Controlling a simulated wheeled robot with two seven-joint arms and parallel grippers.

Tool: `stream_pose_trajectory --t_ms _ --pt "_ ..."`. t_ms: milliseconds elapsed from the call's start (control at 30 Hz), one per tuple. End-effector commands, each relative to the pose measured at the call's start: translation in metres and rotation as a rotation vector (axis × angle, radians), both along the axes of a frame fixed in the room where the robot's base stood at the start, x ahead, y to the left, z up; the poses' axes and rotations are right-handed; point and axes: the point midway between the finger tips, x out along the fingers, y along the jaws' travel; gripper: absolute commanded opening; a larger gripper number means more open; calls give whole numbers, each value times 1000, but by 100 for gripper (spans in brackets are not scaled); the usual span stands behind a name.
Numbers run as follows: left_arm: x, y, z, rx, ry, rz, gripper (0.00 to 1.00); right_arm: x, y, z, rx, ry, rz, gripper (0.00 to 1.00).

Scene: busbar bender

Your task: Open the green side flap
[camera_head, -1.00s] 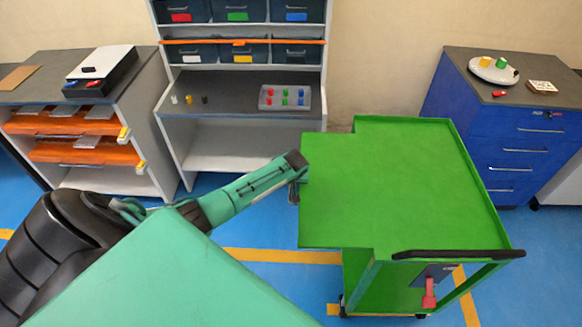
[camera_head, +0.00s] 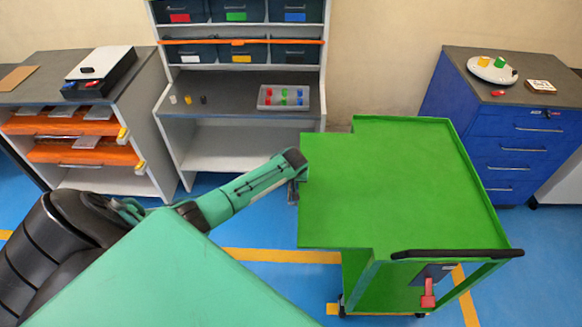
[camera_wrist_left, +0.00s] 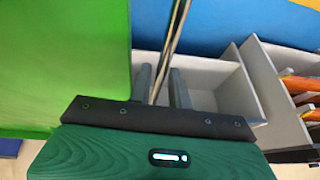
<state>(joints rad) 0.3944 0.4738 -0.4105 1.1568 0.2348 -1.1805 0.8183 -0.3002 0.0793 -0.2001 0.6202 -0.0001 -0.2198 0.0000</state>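A green cart (camera_head: 400,185) stands right of centre in the head view, with a flat green top and side panel. My left gripper (camera_head: 293,190) is at the cart's left edge in the head view, small and partly hidden by its wrist. In the left wrist view, my left gripper's two dark fingers (camera_wrist_left: 160,85) stand apart. A thin shiny metal rod (camera_wrist_left: 166,50) runs between them, with a gap visible to at least one finger. The green panel (camera_wrist_left: 65,65) fills the left of that view. Whether the rod belongs to the flap cannot be told. My right gripper is not in view.
The cart has a black handle bar (camera_head: 457,254) and a red part (camera_head: 428,293) at its front right. A grey shelf unit (camera_head: 240,130) stands behind, a blue drawer cabinet (camera_head: 515,150) at the right. Blue floor (camera_head: 270,215) shows between cart and shelves.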

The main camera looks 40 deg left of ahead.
Motion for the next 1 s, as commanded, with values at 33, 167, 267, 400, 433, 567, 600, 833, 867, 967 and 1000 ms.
stream_pose_trajectory --t_ms 33,167,267,400,433,567,600,833,867,967,1000 --pt "-1 -1 4 0 -1 0 20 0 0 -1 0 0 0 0" --pt "-7 -6 20 0 -2 -2 20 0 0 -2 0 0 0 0" --pt "-11 -11 35 0 -3 -1 20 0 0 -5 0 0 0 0" --pt "-18 -17 57 1 -4 -2 20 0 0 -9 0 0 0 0" --pt "-19 -19 62 1 -3 -2 20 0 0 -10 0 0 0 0" --pt "-25 -26 84 0 -5 -2 20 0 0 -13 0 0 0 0" --pt "-27 -27 90 1 -4 -2 20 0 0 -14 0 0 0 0" --pt "-35 -34 116 1 -3 -1 20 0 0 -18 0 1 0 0" --pt "-36 -35 118 2 -2 0 20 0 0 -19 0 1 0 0" --pt "-37 -36 121 1 -2 0 20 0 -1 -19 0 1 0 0" --pt "-37 -36 122 2 -1 0 20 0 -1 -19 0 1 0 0"
